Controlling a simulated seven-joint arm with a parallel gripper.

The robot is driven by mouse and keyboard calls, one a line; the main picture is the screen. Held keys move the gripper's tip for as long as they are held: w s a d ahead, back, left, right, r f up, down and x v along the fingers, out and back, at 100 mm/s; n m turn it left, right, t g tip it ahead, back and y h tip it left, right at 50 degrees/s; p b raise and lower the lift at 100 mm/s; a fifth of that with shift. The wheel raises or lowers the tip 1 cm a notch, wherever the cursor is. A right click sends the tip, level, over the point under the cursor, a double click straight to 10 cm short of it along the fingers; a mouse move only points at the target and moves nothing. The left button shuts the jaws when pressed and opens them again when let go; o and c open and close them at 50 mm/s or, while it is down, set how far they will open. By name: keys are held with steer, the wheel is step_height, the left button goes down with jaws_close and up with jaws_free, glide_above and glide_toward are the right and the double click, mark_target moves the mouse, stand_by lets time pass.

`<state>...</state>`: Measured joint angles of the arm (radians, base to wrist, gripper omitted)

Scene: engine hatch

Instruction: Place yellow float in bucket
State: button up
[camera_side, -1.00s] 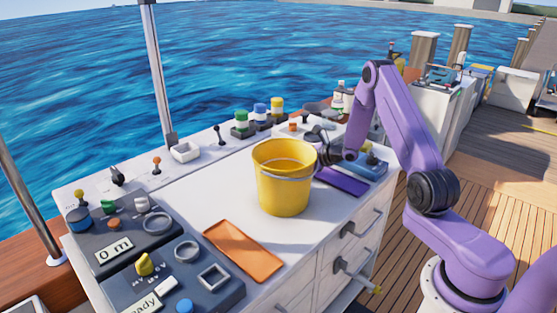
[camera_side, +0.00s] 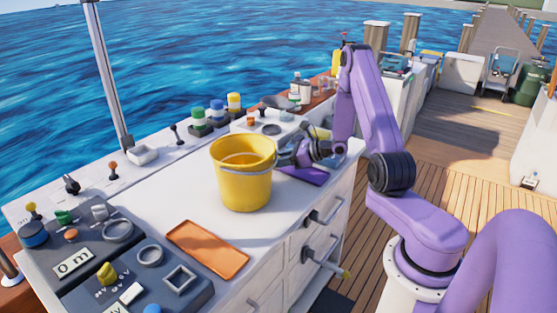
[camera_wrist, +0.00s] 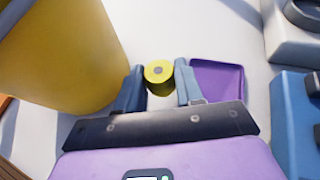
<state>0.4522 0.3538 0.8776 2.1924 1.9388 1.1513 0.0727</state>
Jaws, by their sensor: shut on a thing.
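The yellow bucket (camera_side: 243,178) stands upright on the white counter, its handle resting against its side. In the wrist view the bucket (camera_wrist: 65,50) fills the upper left. My gripper (camera_side: 285,156) is low beside the bucket's right side in the side view. In the wrist view my gripper (camera_wrist: 161,88) is shut on the yellow float (camera_wrist: 158,73), a small cylinder with a grey centre on its end, held between the two fingers. The float is outside the bucket. In the side view the float cannot be made out.
A purple tray (camera_side: 303,175) lies right of the bucket, and it also shows in the wrist view (camera_wrist: 220,80). An orange tray (camera_side: 207,249) lies in front. A dark control panel (camera_side: 125,270) is at the left. Coloured-capped jars (camera_side: 215,115) stand behind the bucket.

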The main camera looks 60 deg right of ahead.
step_height(320, 180, up, 27)
steer(key=g+h, duration=0.1)
steer(key=g, duration=0.3)
steer(key=w+a+m+g+h, duration=0.15)
steer(key=a+m, duration=0.55)
steer(key=m, duration=0.9)
steer(key=s+a+m+g+h, duration=0.1)
steer(key=a+m+g, duration=0.2)
steer(key=a+m, duration=0.8)
steer(key=d+f+m, duration=0.2)
steer(key=f, duration=0.5)
steer(key=d+f+m, duration=0.1)
steer(key=f, duration=0.7)
steer(key=shift+w+d+f+m+y, duration=0.2)
steer(key=shift+w+d+m+y, duration=0.05)
steer(key=shift+d+m+y, duration=0.15)
